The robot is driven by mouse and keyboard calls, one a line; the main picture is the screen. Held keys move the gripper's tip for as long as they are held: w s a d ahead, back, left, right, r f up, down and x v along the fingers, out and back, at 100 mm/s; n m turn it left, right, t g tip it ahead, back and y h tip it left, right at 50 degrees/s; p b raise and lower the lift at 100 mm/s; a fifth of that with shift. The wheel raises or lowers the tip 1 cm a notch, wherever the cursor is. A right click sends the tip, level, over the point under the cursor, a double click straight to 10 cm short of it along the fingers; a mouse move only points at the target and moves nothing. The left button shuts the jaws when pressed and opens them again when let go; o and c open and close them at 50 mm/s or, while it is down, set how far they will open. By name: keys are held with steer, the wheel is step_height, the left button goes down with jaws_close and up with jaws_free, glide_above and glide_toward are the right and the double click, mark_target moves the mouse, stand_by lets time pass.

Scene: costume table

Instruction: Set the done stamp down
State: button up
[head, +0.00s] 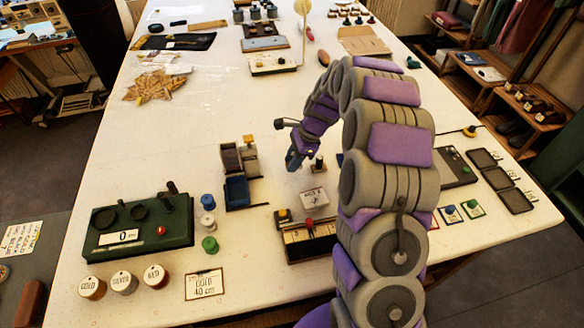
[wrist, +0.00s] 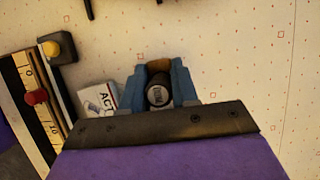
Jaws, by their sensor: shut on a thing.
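The done stamp (wrist: 159,93) is between the two blue fingers of my gripper (wrist: 159,88) in the wrist view. Its dark round top carries small pale lettering, and a brown part shows just beyond it. In the head view my gripper (head: 296,160) points down over the middle of the table, behind the small white ACT block (head: 314,198). The fingers are shut on the stamp. I cannot tell whether the stamp's base touches the table.
A ruler board (head: 310,241) with yellow and red knobs lies nearer me. A blue-and-tan holder (head: 237,190) and a green scale (head: 138,226) stand to the left. Gold, silver and red pots line the front.

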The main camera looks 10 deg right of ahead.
steer(key=shift+w+a, duration=0.2)
steer(key=shift+a+f, duration=0.15)
steer(key=shift+f, duration=0.05)
steer(key=shift+f+b, duration=0.65)
steer(key=shift+f, duration=0.95)
steer(key=o, duration=0.9)
steer(key=shift+c, duration=0.2)
